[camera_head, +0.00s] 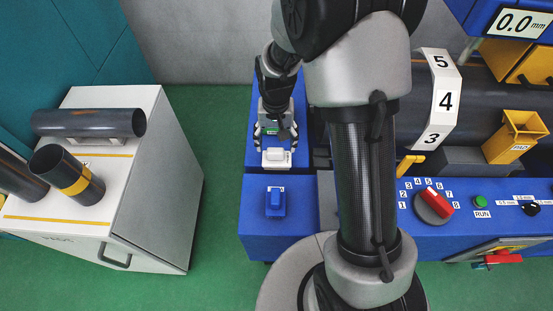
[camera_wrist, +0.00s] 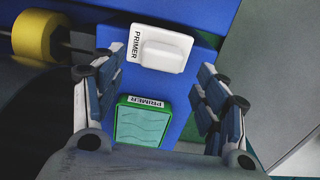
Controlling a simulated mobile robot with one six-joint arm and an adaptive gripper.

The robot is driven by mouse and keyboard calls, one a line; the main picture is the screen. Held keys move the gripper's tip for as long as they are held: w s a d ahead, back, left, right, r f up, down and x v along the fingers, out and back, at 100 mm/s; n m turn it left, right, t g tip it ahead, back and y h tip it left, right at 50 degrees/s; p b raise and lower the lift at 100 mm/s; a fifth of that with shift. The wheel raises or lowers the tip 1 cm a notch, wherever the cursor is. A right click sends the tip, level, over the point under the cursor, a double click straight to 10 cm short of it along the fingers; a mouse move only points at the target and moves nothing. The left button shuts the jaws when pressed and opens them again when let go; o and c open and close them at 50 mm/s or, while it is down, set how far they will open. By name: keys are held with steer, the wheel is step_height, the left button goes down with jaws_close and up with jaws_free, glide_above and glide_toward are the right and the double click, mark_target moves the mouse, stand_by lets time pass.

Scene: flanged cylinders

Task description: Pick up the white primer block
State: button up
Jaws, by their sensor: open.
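The white primer block (camera_wrist: 165,50), marked PRIMER, has a raised grip on top. It rests on the blue bench top, and it also shows in the head view (camera_head: 276,159). My gripper (camera_wrist: 152,80) is open, its two fingers spread wide and empty. In the wrist view the block lies beyond the fingertips, toward the top of the picture. In the head view my gripper (camera_head: 275,146) is just behind the block. A green pad (camera_wrist: 144,122) marked PRIMER lies between the fingers in the wrist view.
A blue block (camera_head: 276,202) stands on the bench in front of the white one. A red rotary knob (camera_head: 434,203) and numbered panel are at right. A white cabinet (camera_head: 150,200) with dark pipes stands at left, across a strip of green floor.

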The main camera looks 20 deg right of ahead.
mark_target(275, 150)
steer(key=f, duration=0.2)
steer(key=f+b, duration=0.1)
steer(key=f, duration=0.1)
steer(key=shift+s+a+f+b, duration=0.15)
steer(key=shift+s+f+b, duration=0.05)
steer(key=shift+f+b, duration=0.1)
steer(key=shift+r, duration=0.1)
steer(key=shift+c, duration=0.6)
steer(key=c, duration=1.1)
steer(key=shift+r, duration=0.1)
step_height(275, 150, up, 20)
steer(key=p, duration=0.6)
